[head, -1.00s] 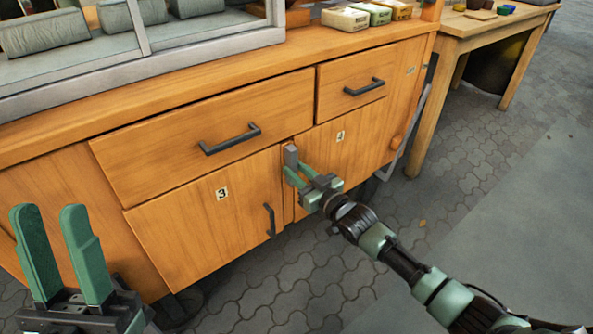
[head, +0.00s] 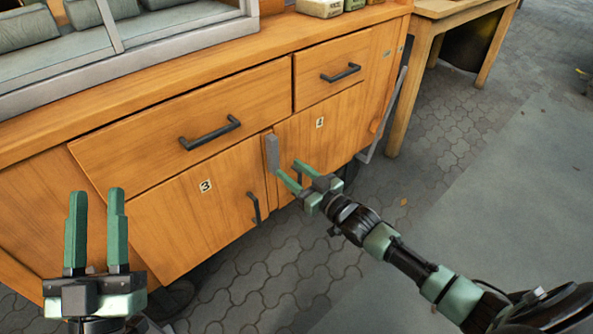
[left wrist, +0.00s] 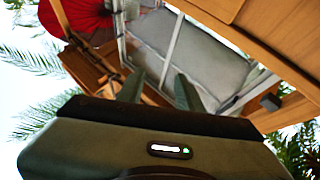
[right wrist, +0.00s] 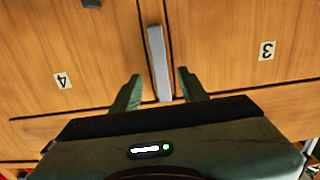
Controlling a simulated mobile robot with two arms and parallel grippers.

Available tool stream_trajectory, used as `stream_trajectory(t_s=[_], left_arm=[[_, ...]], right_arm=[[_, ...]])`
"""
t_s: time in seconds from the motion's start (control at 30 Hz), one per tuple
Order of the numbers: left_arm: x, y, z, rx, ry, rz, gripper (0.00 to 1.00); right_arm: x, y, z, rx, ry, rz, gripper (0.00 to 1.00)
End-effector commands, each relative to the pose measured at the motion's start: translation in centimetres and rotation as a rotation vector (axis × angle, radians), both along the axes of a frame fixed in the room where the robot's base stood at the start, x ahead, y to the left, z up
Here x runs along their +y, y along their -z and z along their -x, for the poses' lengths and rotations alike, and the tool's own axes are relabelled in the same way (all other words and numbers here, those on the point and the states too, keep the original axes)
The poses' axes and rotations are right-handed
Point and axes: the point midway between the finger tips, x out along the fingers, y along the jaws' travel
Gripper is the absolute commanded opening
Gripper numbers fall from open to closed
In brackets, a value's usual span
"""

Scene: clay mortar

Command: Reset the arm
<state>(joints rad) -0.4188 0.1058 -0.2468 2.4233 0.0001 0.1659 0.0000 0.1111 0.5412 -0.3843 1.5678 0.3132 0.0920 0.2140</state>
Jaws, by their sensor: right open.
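My right gripper (head: 289,170) is open and empty in front of the cabinet front. A grey upright bar (head: 272,155) is on the strip between the door marked 3 (head: 190,215) and the door marked 4 (head: 325,120). In the right wrist view the bar (right wrist: 158,62) shows between the spread fingers of my right gripper (right wrist: 160,74), with room on both sides. My left gripper (head: 97,192) is open and empty at the lower left, its fingers pointing up. The left wrist view also shows my left gripper (left wrist: 158,85) with its fingers apart.
The wooden cabinet has a wide drawer with a black handle (head: 210,134) and a smaller drawer handle (head: 341,73). A glazed case (head: 160,45) stands on top. A wooden table (head: 425,40) is at the upper right. Paved floor (head: 460,140) is clear at the right.

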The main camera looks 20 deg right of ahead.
Motion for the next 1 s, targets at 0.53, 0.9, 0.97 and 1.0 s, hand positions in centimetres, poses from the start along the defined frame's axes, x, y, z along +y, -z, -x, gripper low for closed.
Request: stream_trajectory(t_s=[0.53,0.9,0.97,1.0], left_arm=[[0.0,1.8,-1.1,0.108,-0.006,-0.031,0.36],[0.0,1.8,-1.1,0.106,-0.006,-0.030,0.36],[0.0,1.8,-1.1,0.106,-0.006,-0.030,0.36],[0.0,1.8,-1.1,0.106,-0.006,-0.030,0.36]], right_arm=[[-0.4,0.0,1.3,-0.001,0.000,0.000,0.44],[3.7,-1.9,3.8,-0.046,-0.042,-0.037,0.44],[6.2,-3.8,5.7,-0.086,-0.063,-0.061,0.44],[7.7,-5.3,7.1,-0.117,-0.072,-0.079,0.44]])
